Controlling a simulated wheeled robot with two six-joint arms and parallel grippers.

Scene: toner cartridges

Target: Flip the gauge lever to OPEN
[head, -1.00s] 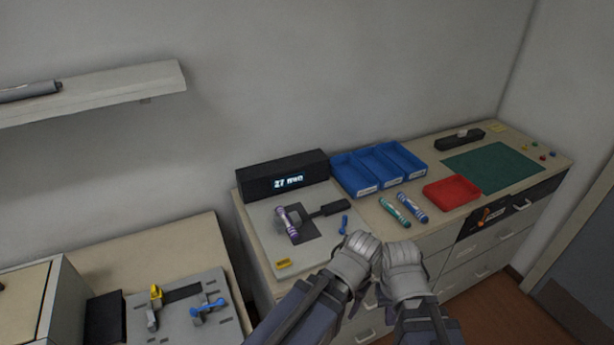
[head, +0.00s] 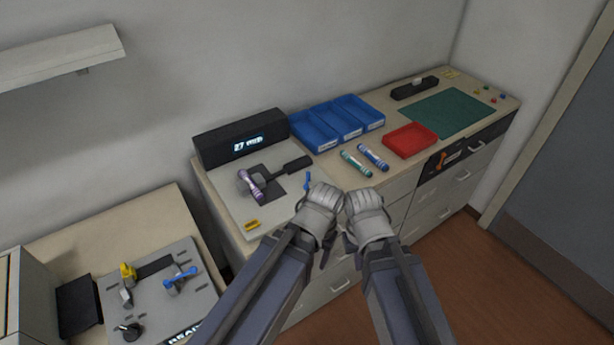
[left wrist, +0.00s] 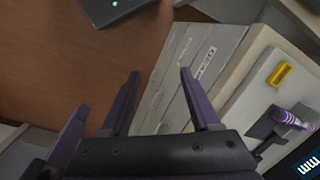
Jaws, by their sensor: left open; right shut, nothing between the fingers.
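The gauge is a pale plate (head: 222,206) on the long counter, with a black display box (head: 215,142) behind it that reads about 27. A purple-and-white cartridge (head: 251,187) lies across its grey holder. A small blue lever (head: 308,181) stands at the plate's right edge; I cannot read any OPEN mark. My left gripper (head: 318,208) is just in front of the lever and overlaps the plate's edge in the head view. In the left wrist view its purple fingers (left wrist: 159,75) are apart and empty. My right gripper (head: 368,214) is beside it, shut and empty.
Blue bins (head: 338,124), a red tray (head: 410,140), a green mat (head: 447,112) and two cartridges (head: 356,163) occupy the counter. A second fixture (head: 160,285) with yellow and blue handles is on the left table. Wooden floor (head: 470,265) is clear at right.

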